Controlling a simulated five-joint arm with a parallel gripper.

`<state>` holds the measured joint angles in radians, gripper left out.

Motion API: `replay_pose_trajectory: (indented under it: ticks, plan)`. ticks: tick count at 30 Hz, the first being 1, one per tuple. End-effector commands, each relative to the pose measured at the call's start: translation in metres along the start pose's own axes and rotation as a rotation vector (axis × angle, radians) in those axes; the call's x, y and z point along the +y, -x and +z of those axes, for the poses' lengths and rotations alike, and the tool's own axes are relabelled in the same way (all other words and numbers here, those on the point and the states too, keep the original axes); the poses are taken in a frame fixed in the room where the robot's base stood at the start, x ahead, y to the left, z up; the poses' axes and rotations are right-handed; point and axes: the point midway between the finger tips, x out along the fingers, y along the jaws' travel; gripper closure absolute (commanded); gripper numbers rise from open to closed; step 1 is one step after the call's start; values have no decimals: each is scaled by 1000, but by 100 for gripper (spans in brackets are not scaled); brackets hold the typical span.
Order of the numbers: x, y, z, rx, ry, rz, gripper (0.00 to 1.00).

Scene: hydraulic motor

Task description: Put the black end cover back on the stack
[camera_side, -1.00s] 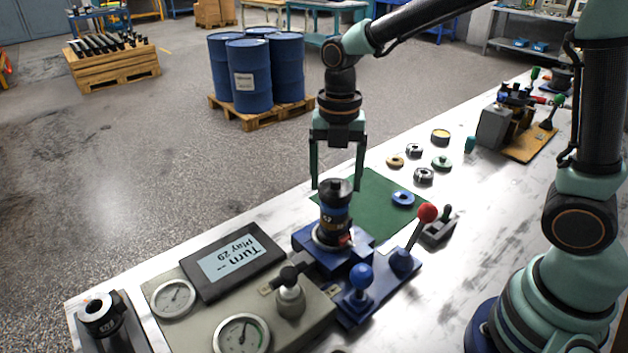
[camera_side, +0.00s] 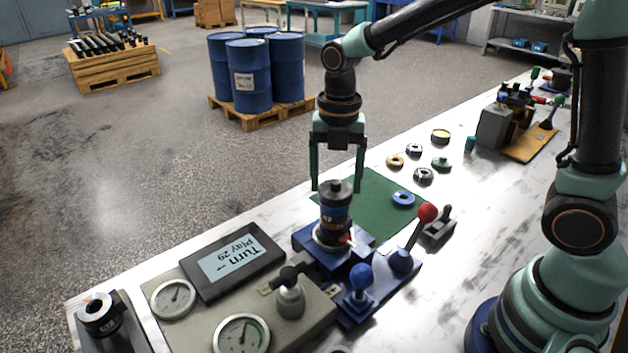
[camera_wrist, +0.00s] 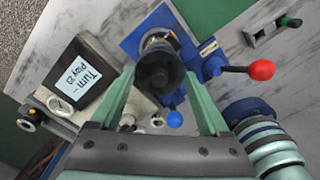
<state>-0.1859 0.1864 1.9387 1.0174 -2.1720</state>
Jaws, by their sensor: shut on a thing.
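The black end cover (camera_side: 336,187) sits at the top of the upright stack (camera_side: 335,215), between the fingertips of my gripper (camera_side: 337,188). In the wrist view my gripper (camera_wrist: 159,78) has one finger on each side of the round black cover (camera_wrist: 159,69). The fingers are shut on it. The stack has a dark body with a blue and tan band, and stands on a blue fixture (camera_side: 305,240). A small red mark shows near its foot. Whether the cover is fully seated is too small to tell.
A red-knobbed lever (camera_side: 427,212) and a blue-knobbed lever (camera_side: 360,276) stand close to the stack. A display (camera_side: 235,262) and gauges are at the left. A blue ring (camera_side: 403,199) lies on the green mat (camera_side: 375,215). Several small rings lie behind it.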

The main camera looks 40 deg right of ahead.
Motion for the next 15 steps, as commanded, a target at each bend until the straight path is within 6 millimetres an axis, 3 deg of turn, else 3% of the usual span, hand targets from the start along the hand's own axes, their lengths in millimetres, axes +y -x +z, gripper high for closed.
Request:
replay_pose_trajectory:
  ticks: [15]
  plan:
    - [0, -3, 0, -1, 0, 2, 99]
